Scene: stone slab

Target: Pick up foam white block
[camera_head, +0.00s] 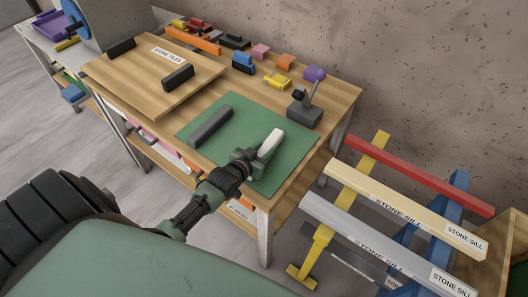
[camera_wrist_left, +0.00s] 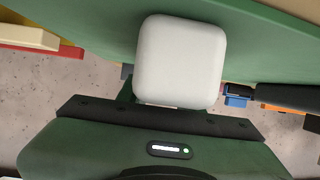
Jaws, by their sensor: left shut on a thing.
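The foam white block (camera_head: 271,141) is a small, pale, rounded block over the green mat (camera_head: 284,112) on the workbench. My left gripper (camera_head: 262,153) is shut on it, with the block's far end sticking out past the fingers. In the left wrist view the white block (camera_wrist_left: 181,60) fills the middle, close to the camera, with the green mat (camera_wrist_left: 90,25) behind it. I cannot tell whether the block touches the mat. The fingertips are mostly hidden behind the block there. My right gripper is not in view.
A dark grey bar (camera_head: 210,127) lies on the mat to the left. A grey stand with a purple knob (camera_head: 315,73) is at the mat's back right. A wooden board (camera_head: 150,66) is at the left. Stone sills (camera_head: 400,210) on trestles stand to the right.

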